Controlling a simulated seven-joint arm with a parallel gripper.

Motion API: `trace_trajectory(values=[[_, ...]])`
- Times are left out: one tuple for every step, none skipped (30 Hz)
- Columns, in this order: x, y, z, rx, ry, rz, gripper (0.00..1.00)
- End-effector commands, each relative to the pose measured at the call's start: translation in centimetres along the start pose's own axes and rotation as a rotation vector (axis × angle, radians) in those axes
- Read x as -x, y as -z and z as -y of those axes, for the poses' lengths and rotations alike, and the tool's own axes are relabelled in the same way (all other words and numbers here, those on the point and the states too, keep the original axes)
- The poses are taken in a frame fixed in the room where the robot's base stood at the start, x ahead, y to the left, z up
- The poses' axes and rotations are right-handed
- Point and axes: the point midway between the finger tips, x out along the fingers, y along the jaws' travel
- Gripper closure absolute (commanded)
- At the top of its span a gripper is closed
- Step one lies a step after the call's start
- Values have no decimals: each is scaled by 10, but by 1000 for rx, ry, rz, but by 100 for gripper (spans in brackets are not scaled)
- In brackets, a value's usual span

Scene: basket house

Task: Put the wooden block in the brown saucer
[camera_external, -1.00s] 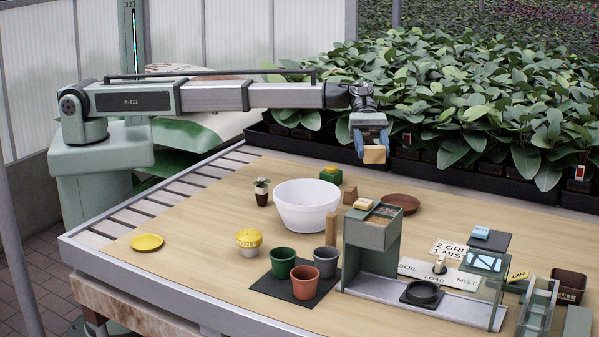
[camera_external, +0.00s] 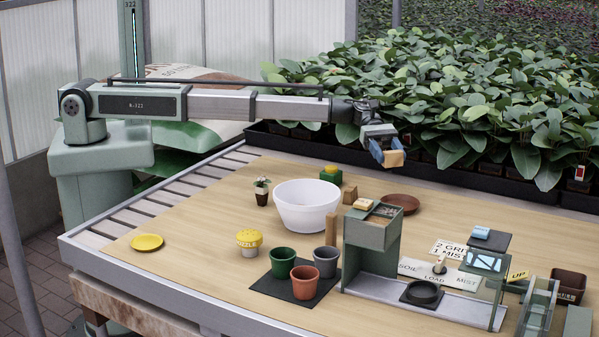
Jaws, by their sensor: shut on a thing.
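My gripper (camera_external: 386,152) is shut on a wooden block (camera_external: 393,158) and holds it in the air, tilted, above the back of the table. The brown saucer (camera_external: 401,203) lies on the table below and slightly right of the block, behind the green box station. The saucer looks empty, and its near left edge is partly hidden by the station. The block is clear of the saucer.
The green box station (camera_external: 372,232) stands just in front of the saucer. A white bowl (camera_external: 306,207) and a small wooden cube (camera_external: 350,193) are to its left. Leafy plants in black trays (camera_external: 440,176) line the back edge. Several pots (camera_external: 304,282) stand in front.

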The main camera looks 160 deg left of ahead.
Motion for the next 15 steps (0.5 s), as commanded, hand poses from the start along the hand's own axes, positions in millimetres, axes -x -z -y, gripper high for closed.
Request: trace_trajectory(values=[[-2,6,0,1,0,0,77],[-3,10,0,1,0,0,77],[-5,15,0,1,0,0,77],[-6,20,0,1,0,0,77],[-8,25,0,2,0,0,77],[-10,32,0,2,0,0,77],[-11,36,0,2,0,0,77],[-12,40,0,1,0,0,77],[-14,46,0,0,1,0,77],[-15,49,0,0,1,0,77],[-16,51,0,0,1,0,77],[-16,54,0,0,1,0,77],[-17,55,0,0,1,0,77],[-17,57,0,0,1,0,77],[-18,59,0,0,1,0,77]])
